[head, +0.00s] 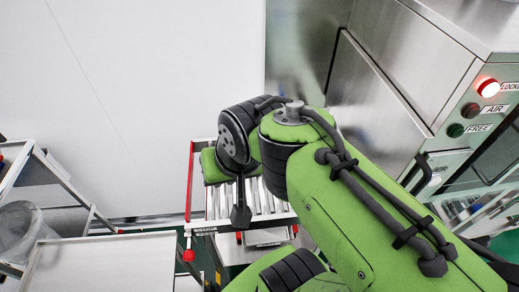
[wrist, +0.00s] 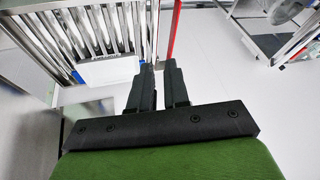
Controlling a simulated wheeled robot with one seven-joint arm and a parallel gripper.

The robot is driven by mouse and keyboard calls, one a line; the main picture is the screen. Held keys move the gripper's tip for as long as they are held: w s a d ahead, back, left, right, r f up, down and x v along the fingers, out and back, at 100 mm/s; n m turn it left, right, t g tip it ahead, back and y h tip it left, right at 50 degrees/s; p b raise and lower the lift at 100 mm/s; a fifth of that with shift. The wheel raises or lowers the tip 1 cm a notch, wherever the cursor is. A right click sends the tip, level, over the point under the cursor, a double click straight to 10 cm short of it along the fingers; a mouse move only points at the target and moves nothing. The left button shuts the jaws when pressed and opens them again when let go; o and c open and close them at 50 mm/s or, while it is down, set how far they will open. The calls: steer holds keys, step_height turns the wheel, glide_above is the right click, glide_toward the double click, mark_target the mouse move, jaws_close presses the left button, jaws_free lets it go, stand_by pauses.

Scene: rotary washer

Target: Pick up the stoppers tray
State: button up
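I cannot pick out a stoppers tray for certain in either view. My gripper (wrist: 158,66) has two black fingers in the wrist view, a narrow gap apart, with nothing seen held between them. In the head view, a black end part of my gripper (head: 240,214) hangs over the front of a roller rack, and my green arm hides much of what lies behind it. A white plate (wrist: 108,71) sits at the rack's edge in the wrist view, left of the fingers and apart from them.
The roller rack (head: 219,201) has a red side rail (head: 189,190); its rollers also show in the wrist view (wrist: 80,30). A flat metal surface (head: 100,266) is at the lower left, near a clear bin (head: 18,228). A steel machine (head: 400,70) stands right.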

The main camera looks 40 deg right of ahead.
steer(key=w+d+f+m+y, duration=0.1)
steer(key=w+d+f+m, duration=0.3)
steer(key=d, duration=0.3)
steer(key=w+d+f+m, duration=0.2)
steer(key=w+d+m, duration=0.3)
steer(key=d+m, duration=0.1)
steer(key=s+d+f+m+b, duration=0.1)
steer(key=s+d+f+m, duration=0.1)
steer(key=d+f+m, duration=1.1)
steer(key=w+f+n+b, duration=0.1)
steer(key=w+f, duration=0.1)
steer(key=f, duration=0.2)
steer(key=w+f+n+b, duration=0.1)
steer(key=w+f, duration=0.1)
steer(key=f, duration=0.1)
steer(key=w+a+f+n+b, duration=0.1)
steer(key=w+f+b, duration=0.1)
steer(key=w+f, duration=0.1)
steer(key=shift+f+y, duration=0.3)
steer(key=shift+f, duration=0.5)
steer(key=shift+r, duration=0.1)
jaws_close()
